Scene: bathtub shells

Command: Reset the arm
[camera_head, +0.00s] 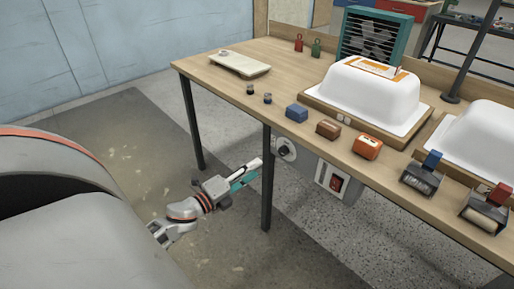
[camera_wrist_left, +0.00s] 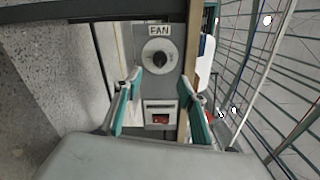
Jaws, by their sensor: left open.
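My left arm comes in from the left in the head view, and its gripper (camera_head: 246,173) is below the table's front edge. It is close to the grey fan control box (camera_head: 318,172) under the tabletop. In the left wrist view the two teal fingers of my left gripper (camera_wrist_left: 158,105) are apart with nothing between them. Beyond them is the fan panel with a dark round knob (camera_wrist_left: 160,58) under the label FAN, and a red rocker switch (camera_wrist_left: 160,118) below it. My right gripper does not show.
The wooden table (camera_head: 230,90) carries two white tub shells (camera_head: 370,92), small blocks (camera_head: 297,113), rollers (camera_head: 420,180) and a teal fan (camera_head: 372,36). A dark table leg (camera_head: 267,185) stands beside my left gripper. The floor (camera_head: 110,135) left of the table is clear.

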